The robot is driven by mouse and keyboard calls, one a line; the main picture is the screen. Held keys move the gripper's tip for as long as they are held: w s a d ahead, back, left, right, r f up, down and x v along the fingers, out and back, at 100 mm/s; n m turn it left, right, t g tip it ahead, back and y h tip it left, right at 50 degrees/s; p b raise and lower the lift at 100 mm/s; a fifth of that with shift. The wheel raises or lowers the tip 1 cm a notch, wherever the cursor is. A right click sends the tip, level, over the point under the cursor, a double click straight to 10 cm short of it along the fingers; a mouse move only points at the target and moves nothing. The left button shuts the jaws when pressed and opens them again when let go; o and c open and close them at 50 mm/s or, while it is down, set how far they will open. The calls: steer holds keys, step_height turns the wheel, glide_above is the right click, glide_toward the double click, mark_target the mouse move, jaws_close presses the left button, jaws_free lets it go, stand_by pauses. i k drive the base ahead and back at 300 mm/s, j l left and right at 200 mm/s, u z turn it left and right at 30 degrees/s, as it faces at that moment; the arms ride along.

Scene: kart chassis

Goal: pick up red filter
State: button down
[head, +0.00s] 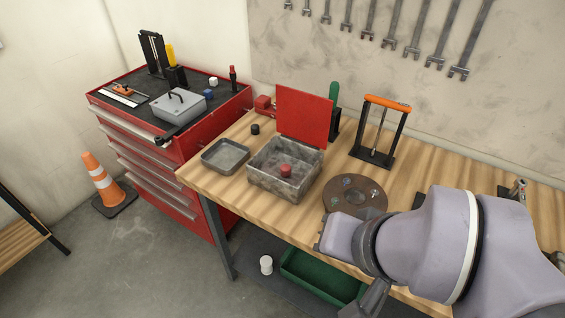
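A small red cylinder (286,170), which looks like the red filter, stands inside an open grey metal box (262,182) on the wooden workbench. The box's red lid (304,115) is raised at its back. My arm reaches in from the lower right, in front of the bench. A dark grey part of my arm's end, perhaps my gripper (372,298), shows at the bottom edge, right of and nearer than the box. Its fingertips are not clearly visible, and I cannot see whether it is open or shut. It is apart from the red cylinder.
A shallow grey tray (225,157) lies left of the box and a round brown disc (354,194) right of it. An orange-handled frame (383,132) stands behind. A red tool cabinet (160,165) adjoins the bench; a green bin (320,277) is below. An orange cone (103,184) stands left.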

mark_target(285, 168)
steer(key=i+j, duration=0.25)
steer(key=j, duration=0.15)
steer(key=i+j, duration=0.3)
steer(key=i+j+z, duration=0.1)
steer(key=i+j, duration=0.15)
steer(key=j, duration=0.2)
steer(key=i+j, duration=0.25)
steer(key=j, duration=0.15)
